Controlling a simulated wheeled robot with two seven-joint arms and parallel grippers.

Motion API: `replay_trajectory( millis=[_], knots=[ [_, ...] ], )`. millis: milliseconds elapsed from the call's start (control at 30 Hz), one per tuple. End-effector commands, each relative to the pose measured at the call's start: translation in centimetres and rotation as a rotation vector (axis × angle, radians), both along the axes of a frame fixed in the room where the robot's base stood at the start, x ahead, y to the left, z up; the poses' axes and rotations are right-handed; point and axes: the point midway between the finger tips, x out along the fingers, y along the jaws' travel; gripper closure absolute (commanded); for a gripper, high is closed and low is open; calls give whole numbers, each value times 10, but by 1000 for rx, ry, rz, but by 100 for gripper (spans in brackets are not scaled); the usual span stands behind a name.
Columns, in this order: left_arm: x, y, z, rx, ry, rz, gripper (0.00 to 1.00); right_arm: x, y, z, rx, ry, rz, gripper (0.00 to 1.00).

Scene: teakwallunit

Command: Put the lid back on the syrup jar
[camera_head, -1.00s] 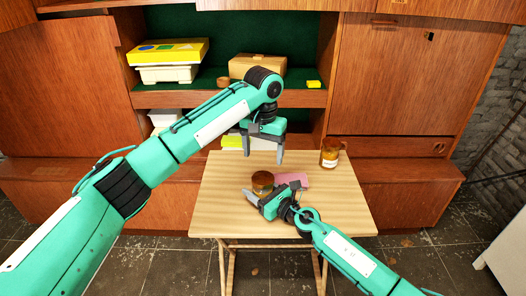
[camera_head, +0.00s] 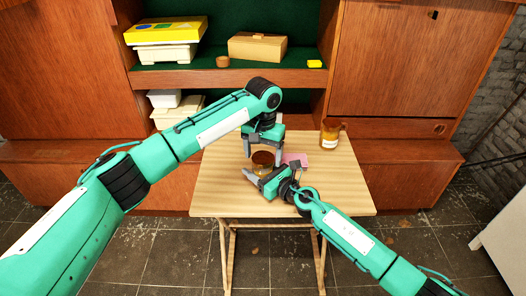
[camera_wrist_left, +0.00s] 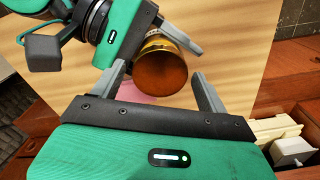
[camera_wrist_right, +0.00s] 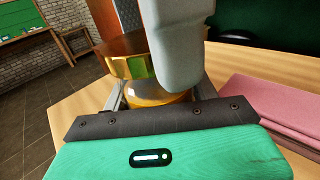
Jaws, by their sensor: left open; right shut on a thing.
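The amber syrup jar (camera_head: 261,168) stands upright on the small wooden table. A wide gold-brown lid (camera_wrist_right: 123,58) appears to sit on top of it; whether it is fully seated I cannot tell. The lid's round brown top faces my left wrist view (camera_wrist_left: 160,72). My right gripper (camera_head: 264,173) is shut around the jar's body from the near right side. My left gripper (camera_head: 263,154) is open and points down over the jar, its fingers on either side of the lid, apparently not closed on it. One left finger hides part of the jar in the right wrist view.
A second amber jar (camera_head: 330,134) with a white label stands at the table's back right. A pink flat item (camera_head: 296,160) lies just right of the held jar. The wall unit's shelf (camera_head: 220,78) is behind. The table's left and front areas are clear.

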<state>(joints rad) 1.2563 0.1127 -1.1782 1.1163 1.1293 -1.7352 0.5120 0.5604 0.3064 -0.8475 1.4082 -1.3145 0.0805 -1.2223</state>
Motion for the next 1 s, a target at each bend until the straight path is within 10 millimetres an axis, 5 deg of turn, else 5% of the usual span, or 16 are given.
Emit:
replay_trajectory(
  millis=[33,267,667,700,800,1000],
  knots=[
    [0,0,0,0,0,0,26,0,0,0,0,0,0,100],
    [0,0,0,0,0,0,70,0,0,0,0,0,0,100],
    [0,0,1,0,-1,-4,71,0,0,0,0,0,0,100],
    [0,0,1,0,-1,-4,40,0,0,0,0,0,0,100],
    [0,0,1,0,-1,-4,21,0,0,0,0,0,0,100],
    [0,0,1,0,-1,-4,19,0,0,0,0,0,0,100]
  ],
)
